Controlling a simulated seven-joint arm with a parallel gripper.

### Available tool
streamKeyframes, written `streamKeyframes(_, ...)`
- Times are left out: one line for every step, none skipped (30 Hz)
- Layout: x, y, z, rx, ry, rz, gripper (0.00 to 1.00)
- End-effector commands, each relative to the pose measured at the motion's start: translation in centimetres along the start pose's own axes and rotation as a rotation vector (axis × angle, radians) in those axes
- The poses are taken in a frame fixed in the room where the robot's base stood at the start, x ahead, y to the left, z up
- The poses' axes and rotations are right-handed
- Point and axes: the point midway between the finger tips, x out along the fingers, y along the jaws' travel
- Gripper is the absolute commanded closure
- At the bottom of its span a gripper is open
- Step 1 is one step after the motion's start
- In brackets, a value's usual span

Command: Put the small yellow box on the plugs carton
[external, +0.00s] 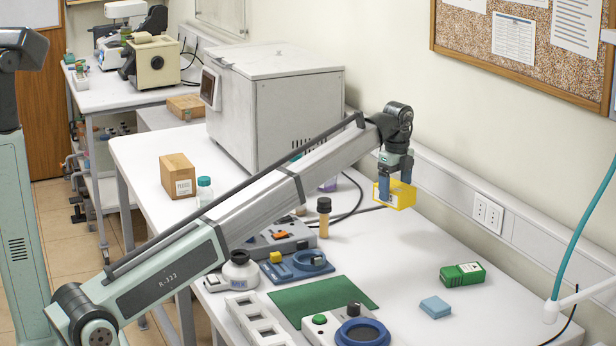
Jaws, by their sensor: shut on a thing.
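The small yellow box (404,197) is held in the air above the back right part of the white table. My gripper (394,184) points down and is shut on it, with the fingers over its near and upper sides. A brown carton (176,173) with a small white label stands upright at the left of the table, beside the large grey oven. Its label is too small to read surely, but it appears to be the plugs carton. My gripper is far to the right of it. Its top is bare.
The grey oven (272,105) stands between the carton and the back wall. A teal-capped bottle (204,191) is just right of the carton. An amber bottle (324,217), green box (462,274) and blue block (435,307) stand on the table. Instruments crowd the front.

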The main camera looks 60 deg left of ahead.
Motion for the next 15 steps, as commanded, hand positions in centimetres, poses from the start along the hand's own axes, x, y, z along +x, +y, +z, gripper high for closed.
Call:
streamKeyframes(-0.3,-0.1,2.4,-0.037,0.0,-0.001,0.53)
streamKeyframes(-0.5,-0.1,3.6,-0.058,0.0,-0.001,0.53)
streamKeyframes(-0.7,0.0,5.3,-0.089,0.0,-0.001,0.53)
streamKeyframes(-0.9,0.0,6.6,-0.11,0.0,-0.001,0.53)
streamKeyframes(-1.1,0.1,7.9,-0.132,0.0,-0.001,0.53)
streamKeyframes(-1.3,0.2,9.6,-0.162,0.0,-0.001,0.53)
streamKeyframes(-1.4,0.3,10.9,-0.185,0.0,0.0,0.53)
streamKeyframes(-1.6,0.4,12.1,-0.205,0.0,0.0,0.53)
streamKeyframes(-1.8,0.6,13.8,-0.236,0.0,0.0,0.53)
streamKeyframes(-1.9,0.8,15.1,-0.258,0.0,0.0,0.53)
streamKeyframes(-2.1,1.0,16.4,-0.28,0.0,0.0,0.53)
streamKeyframes(-2.3,1.2,18.0,-0.308,0.0,0.0,0.53)
streamKeyframes(-2.4,1.5,19.3,-0.332,0.0,0.0,0.53)
streamKeyframes(-2.6,1.7,20.5,-0.353,0.0,0.0,0.53)
streamKeyframes(-2.8,2.1,22.2,-0.382,0.0,0.0,0.53)
